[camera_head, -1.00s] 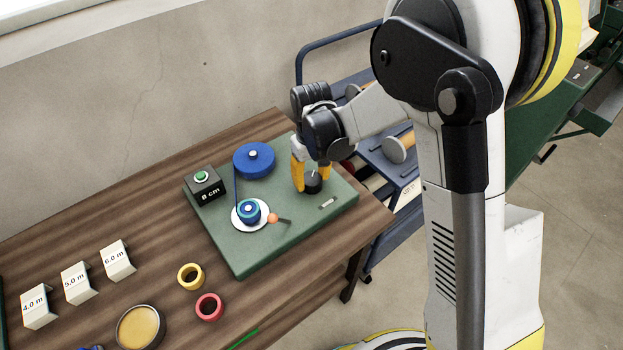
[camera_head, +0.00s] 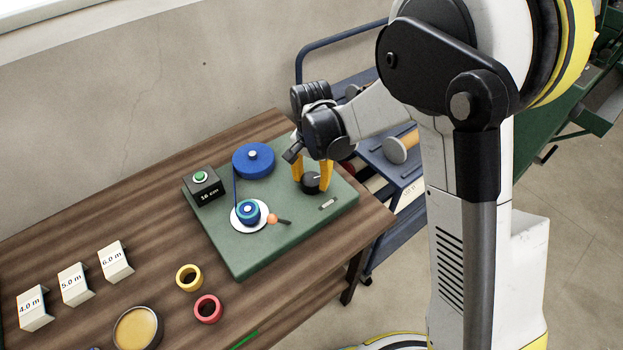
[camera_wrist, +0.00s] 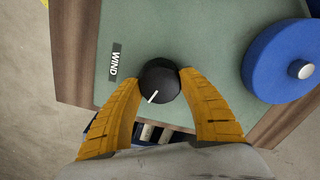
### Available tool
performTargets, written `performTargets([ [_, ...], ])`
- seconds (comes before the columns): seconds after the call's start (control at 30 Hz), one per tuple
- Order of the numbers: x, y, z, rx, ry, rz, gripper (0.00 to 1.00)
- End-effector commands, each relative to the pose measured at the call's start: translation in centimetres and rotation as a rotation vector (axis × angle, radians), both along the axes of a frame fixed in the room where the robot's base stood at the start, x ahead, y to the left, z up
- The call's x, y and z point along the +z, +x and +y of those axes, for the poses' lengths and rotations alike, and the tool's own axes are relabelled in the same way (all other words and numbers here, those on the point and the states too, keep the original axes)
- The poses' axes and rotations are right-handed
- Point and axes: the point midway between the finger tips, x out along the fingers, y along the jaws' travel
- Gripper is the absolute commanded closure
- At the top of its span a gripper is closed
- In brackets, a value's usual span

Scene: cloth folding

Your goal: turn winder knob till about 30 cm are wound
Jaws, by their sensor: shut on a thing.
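The black winder knob (camera_head: 310,183) sits on the green board (camera_head: 240,262) near its right end. My gripper (camera_wrist: 159,82) has its yellow fingers on both sides of the knob, shut on it. The wrist view shows the knob (camera_wrist: 160,81) with a white pointer line and a "WIND" label (camera_wrist: 115,60) beside it. The counter box (camera_head: 204,186) with a green button reads 16 cm. A blue ribbon runs from the large blue spool (camera_head: 254,160), also in the wrist view (camera_wrist: 276,65), to the small blue reel (camera_head: 248,211) on a white disc.
White cards (camera_head: 74,284) marked 4.0, 5.0 and 6.0 m stand on the wooden table (camera_head: 150,235). A yellow ring (camera_head: 189,278), a red ring (camera_head: 208,309) and a round tin (camera_head: 138,328) lie in front of the board. A blue cart stands behind the table.

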Motion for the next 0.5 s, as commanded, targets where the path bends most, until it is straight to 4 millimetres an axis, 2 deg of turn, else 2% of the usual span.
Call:
performTargets([
  [0.5, -0.06, -0.04, -0.01, -0.471, -0.001, 0.001, 0.83],
])
